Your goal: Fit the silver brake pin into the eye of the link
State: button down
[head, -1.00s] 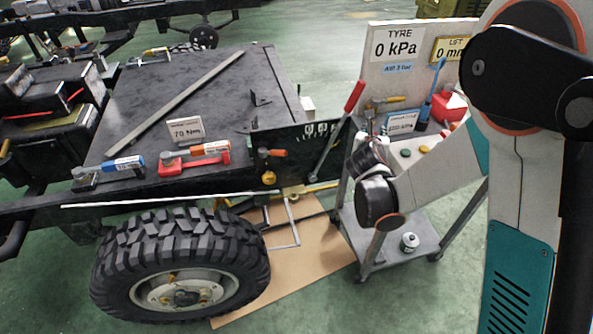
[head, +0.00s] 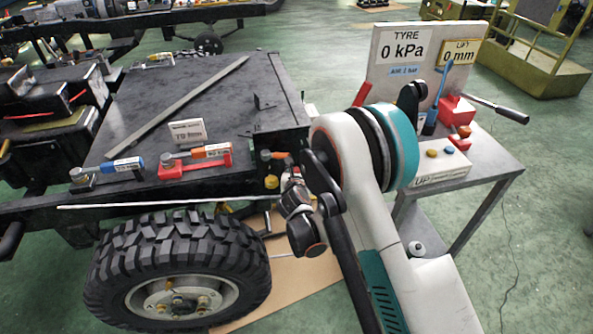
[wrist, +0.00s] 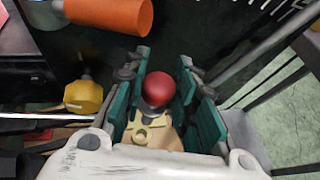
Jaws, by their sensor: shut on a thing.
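My gripper (head: 291,172) is beside the right rear corner of the black vehicle chassis (head: 205,105), partly hidden by my own arm in the head view. In the wrist view the teal pads of my gripper (wrist: 163,88) are closed around a small grey piece with a round red knob (wrist: 174,89), which I take to be the silver brake pin. Its far end is hidden. A tan piece shows below it between the fingers.
An orange handle (wrist: 112,14) and a yellow knob (wrist: 84,97) are close on the left in the wrist view. A dark tyre (head: 180,265) stands below the chassis. A trolley (head: 485,175) with a gauge board (head: 395,55) stands to the right.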

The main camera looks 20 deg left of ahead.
jog(key=shift+b, duration=0.3)
jog(key=shift+f+b, duration=1.05)
jog(key=shift+f, duration=1.85)
notch_tip(320, 180, down, 6)
dwell(1.8)
jog(key=c, duration=1.2)
grip_release()
jog(key=shift+r, duration=0.1)
notch_tip(320, 180, up, 10)
jog(key=shift+f, duration=0.1)
